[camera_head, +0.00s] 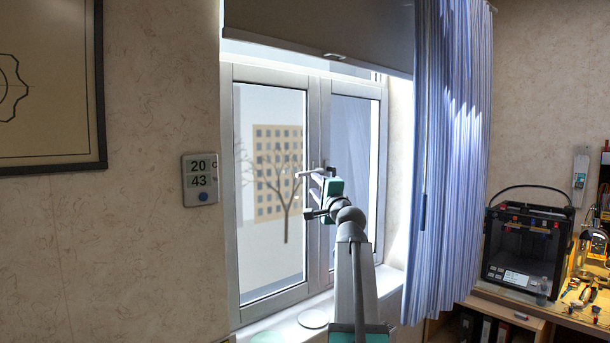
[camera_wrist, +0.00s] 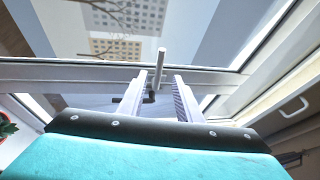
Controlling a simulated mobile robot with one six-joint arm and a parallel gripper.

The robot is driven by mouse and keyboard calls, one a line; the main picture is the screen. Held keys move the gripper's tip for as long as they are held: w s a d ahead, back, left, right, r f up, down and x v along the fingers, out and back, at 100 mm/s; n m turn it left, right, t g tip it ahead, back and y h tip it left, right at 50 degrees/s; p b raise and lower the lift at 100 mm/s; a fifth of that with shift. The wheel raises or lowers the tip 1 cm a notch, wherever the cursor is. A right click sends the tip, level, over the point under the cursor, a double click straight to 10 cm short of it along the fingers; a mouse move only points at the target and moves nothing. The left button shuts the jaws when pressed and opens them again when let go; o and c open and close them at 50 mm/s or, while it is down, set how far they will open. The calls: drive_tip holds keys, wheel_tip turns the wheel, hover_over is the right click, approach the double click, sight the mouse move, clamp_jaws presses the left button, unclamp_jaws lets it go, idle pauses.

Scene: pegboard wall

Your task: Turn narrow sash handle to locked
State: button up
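The window handle is a light grey bar (camera_wrist: 161,68) in the wrist view. It stands out across the pale frame member, and its lower end shows between my fingers beside a small dark part. My gripper (camera_wrist: 160,76) has its two ribbed fingers apart, one on each side of the bar, with gaps visible; neither finger clearly touches it. In the head view my gripper (camera_head: 314,184) is at the upright between the wide left sash (camera_head: 233,200) and the narrow right sash (camera_head: 379,190). The handle there is hard to separate from the fingers.
A roller blind (camera_head: 320,30) covers the window top. A blue striped curtain (camera_head: 450,170) hangs at right. A white sill (camera_head: 290,328) runs below with a round pale disc (camera_head: 313,318). A thermostat-like display (camera_head: 200,180) is on the left wall. A 3D printer (camera_head: 525,245) stands far right.

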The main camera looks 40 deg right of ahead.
sight(306, 175)
drive_tip(key=shift+p+x, duration=1.2)
drive_tip(key=shift+x, duration=4.6)
drive_tip(key=shift+f, duration=0.1)
clamp_jaws()
